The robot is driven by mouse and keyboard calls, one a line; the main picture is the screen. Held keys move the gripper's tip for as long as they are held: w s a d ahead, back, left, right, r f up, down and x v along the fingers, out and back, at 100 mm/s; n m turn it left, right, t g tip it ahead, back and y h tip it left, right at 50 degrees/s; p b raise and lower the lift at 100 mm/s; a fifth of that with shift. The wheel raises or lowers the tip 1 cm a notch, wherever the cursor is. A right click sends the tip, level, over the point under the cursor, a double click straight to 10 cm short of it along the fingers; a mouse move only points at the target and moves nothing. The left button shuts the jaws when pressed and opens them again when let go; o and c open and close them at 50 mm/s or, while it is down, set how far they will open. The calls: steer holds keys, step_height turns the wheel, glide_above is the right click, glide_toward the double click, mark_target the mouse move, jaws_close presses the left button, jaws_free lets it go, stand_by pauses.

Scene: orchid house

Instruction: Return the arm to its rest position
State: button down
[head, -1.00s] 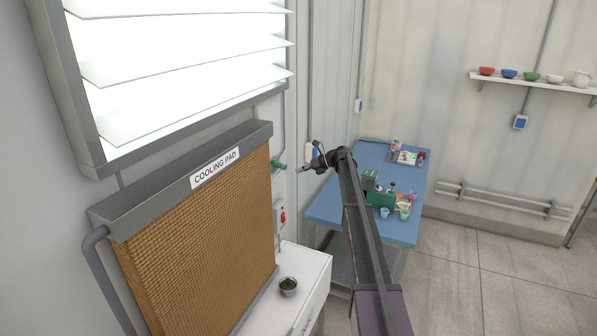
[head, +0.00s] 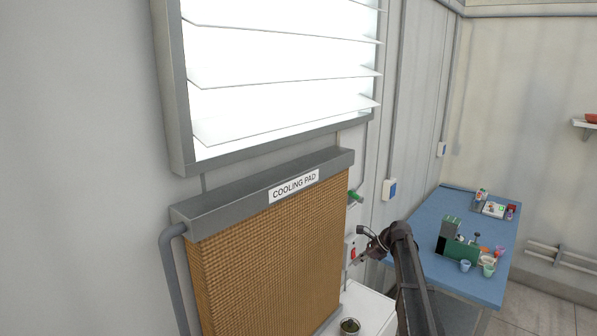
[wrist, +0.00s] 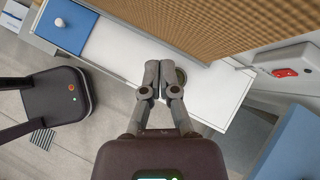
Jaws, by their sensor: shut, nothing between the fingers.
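My gripper (head: 362,252) is shut and empty at the end of my raised dark arm. In the head view it is in front of the wall by the cooling pad's right side, close in the picture to a small red switch. In the wrist view my gripper (wrist: 162,64) shows with its grey fingers together over the white bench (wrist: 205,92).
The cooling pad (head: 265,265) stands on the left under a louvred window (head: 280,65). A blue table (head: 460,205) with a green caddy (head: 460,248), cups and small items is at the right. The small pot (head: 349,326) sits on the white bench (head: 372,308).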

steer(key=s+a+f+n+h+b, duration=0.1)
steer(key=s+f+n+b, duration=0.3)
steer(key=s, duration=0.8)
steer(key=s+a+f+n+g+h+b, duration=0.1)
steer(key=s+f+n+h+b, duration=0.3)
steer(key=s+f+n, duration=0.4)
steer(key=s+a+f+n+g+h+b, duration=0.1)
steer(key=s+f+n, duration=0.5)
steer(key=s, duration=0.9)
steer(key=a+n+h+b, duration=0.1)
steer(key=h+b, duration=0.1)
steer(key=b, duration=0.1)
steer(key=shift+s+n, duration=0.4)
steer(key=shift+f, duration=0.1)
steer(key=shift+s, duration=0.1)
